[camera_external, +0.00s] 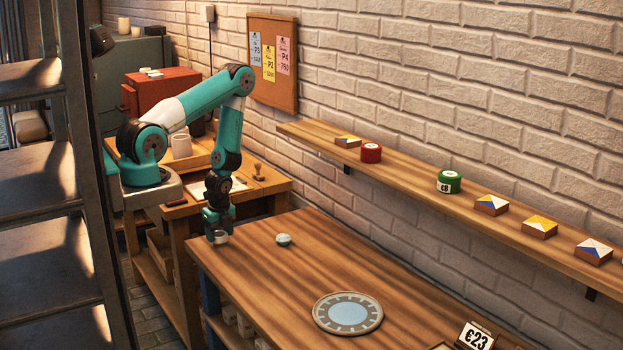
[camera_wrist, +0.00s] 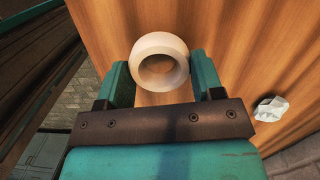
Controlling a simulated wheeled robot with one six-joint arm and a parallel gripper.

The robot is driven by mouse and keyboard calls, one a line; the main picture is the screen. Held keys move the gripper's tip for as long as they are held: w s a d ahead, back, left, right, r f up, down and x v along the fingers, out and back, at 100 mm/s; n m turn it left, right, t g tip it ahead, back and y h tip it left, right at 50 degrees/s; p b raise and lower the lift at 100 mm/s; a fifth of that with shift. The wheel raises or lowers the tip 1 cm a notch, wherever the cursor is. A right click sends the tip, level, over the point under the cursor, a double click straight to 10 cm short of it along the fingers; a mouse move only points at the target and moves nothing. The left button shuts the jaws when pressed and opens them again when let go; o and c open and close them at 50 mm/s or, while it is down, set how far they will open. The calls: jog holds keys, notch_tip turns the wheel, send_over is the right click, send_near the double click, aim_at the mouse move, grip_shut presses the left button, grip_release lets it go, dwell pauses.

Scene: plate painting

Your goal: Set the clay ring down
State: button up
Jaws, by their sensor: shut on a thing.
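The clay ring (camera_wrist: 160,45) is a pale, thick-walled ring with an open middle. In the wrist view it sits between the two teal fingers of my gripper (camera_wrist: 160,78), which is shut on it. In the external view my gripper (camera_external: 219,228) points down at the left end of the wooden table (camera_external: 270,285). The ring (camera_external: 221,238) shows there as a small pale shape at the fingertips, at or just above the tabletop. I cannot tell whether it touches the wood.
A small whitish lump (camera_external: 283,239) lies to the right of my gripper and also shows in the wrist view (camera_wrist: 271,109). A wall shelf (camera_external: 413,186) holds tins and patterned blocks. The table between is clear.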

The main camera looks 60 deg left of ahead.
jog(key=shift+f, duration=1.05)
jog(key=shift+f, duration=0.15)
jog(key=o, duration=0.9)
